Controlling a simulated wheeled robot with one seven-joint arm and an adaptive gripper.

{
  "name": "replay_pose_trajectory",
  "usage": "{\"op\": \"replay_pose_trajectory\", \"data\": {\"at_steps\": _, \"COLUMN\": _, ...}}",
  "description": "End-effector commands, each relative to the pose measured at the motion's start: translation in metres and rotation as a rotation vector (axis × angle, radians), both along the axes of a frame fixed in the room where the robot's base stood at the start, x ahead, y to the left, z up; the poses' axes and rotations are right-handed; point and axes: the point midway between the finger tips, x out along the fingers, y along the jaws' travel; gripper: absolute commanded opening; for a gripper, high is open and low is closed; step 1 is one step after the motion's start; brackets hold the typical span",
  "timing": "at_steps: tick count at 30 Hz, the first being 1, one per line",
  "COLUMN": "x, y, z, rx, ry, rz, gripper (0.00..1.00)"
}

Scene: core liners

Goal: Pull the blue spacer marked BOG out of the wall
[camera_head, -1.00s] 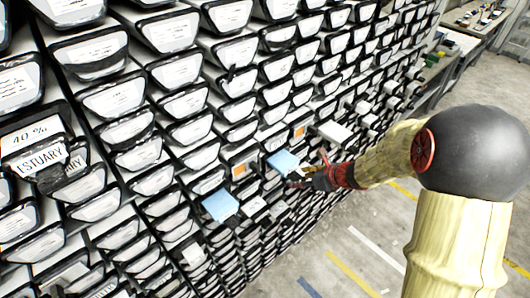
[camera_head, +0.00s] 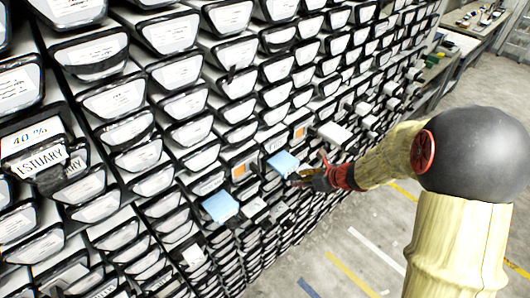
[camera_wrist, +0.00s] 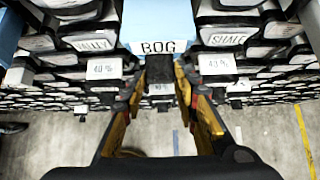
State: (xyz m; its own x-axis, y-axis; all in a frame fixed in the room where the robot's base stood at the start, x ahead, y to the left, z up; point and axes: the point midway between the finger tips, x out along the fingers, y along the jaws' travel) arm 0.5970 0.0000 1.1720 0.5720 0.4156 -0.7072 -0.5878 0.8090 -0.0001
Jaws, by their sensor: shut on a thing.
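The blue spacer marked BOG (camera_wrist: 158,32) sticks out of the wall at the top middle of the wrist view. Its white front label reads BOG. In the head view, a light blue spacer (camera_head: 283,162) juts from the wall just left of my gripper (camera_head: 302,175). In the wrist view, my gripper (camera_wrist: 158,80) has its fingers closed in on a dark part just below the BOG label. The exact contact is partly hidden by the fingers.
Labelled core liners (camera_head: 190,103) fill the wall. Another blue spacer (camera_head: 220,206) juts out lower left, and a grey-white one (camera_head: 335,133) to the upper right. In the wrist view, VALLEY (camera_wrist: 93,44) and SHALE (camera_wrist: 228,40) labels flank BOG. Concrete floor (camera_head: 330,255) is open below.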

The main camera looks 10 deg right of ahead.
Motion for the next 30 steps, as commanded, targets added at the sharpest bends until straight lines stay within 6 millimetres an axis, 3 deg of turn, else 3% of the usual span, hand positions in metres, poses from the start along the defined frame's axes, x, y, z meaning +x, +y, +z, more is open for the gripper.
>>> {"op": "replay_pose_trajectory", "data": {"at_steps": 8, "x": -0.005, "y": -0.004, "z": 0.0, "rx": -0.001, "ry": 0.0, "rz": -0.001, "gripper": 0.0}}
{"op": "replay_pose_trajectory", "data": {"at_steps": 30, "x": -0.054, "y": -0.04, "z": 0.0, "rx": 0.0, "ry": 0.001, "rz": -0.002, "gripper": 0.0}}
